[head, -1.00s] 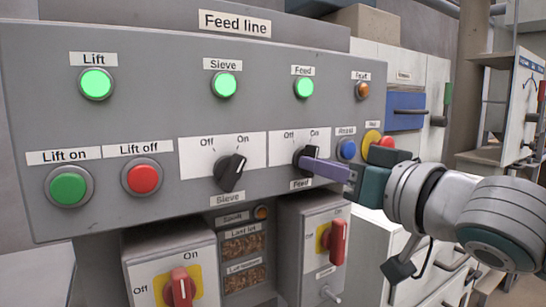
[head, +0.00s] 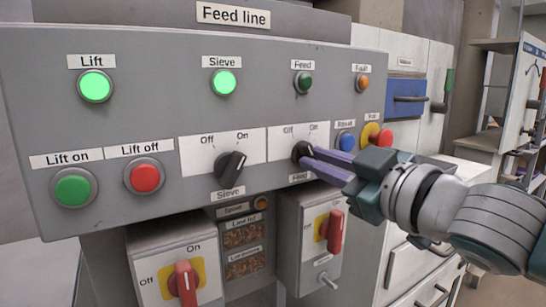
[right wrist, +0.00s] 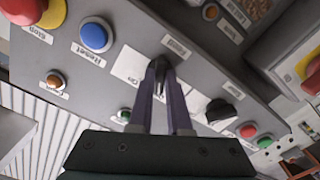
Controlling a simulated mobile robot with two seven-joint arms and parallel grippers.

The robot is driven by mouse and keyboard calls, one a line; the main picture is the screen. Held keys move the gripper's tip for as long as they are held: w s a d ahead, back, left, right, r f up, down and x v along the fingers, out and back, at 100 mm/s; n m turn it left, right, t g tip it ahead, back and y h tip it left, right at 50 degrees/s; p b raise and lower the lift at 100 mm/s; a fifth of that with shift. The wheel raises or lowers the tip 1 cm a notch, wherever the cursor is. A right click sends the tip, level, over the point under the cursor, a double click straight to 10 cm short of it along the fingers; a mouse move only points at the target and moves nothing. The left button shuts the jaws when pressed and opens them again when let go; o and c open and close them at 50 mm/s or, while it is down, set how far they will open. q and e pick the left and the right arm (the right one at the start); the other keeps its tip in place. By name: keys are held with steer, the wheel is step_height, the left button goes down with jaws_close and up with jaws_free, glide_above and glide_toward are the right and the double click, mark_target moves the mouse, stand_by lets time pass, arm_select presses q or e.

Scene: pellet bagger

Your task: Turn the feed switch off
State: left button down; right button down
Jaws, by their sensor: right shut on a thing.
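The black feed switch (head: 301,150) sits on its white Off/On plate in the grey panel, above the Feed label. My right gripper (head: 315,160) is shut on its knob, with the two purple fingers on either side. The right wrist view shows the knob (right wrist: 159,68) between the fingertips. The fingers partly hide the knob, but it appears turned toward Off. The feed lamp (head: 303,82) is dark green and unlit. My left gripper is not in view.
The sieve switch (head: 231,169) is to the left, and the sieve lamp (head: 223,82) and lift lamp (head: 94,86) are lit. The blue reset button (head: 346,142) and red stop button (head: 381,138) are close to the right of my gripper. Red-handled switch boxes (head: 170,265) are below.

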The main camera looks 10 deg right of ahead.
stand_by(0.5)
steer(key=c, duration=0.9)
jaws_free()
steer(key=shift+o, duration=0.2)
steer(key=v, duration=1)
steer(key=shift+b, duration=0.35)
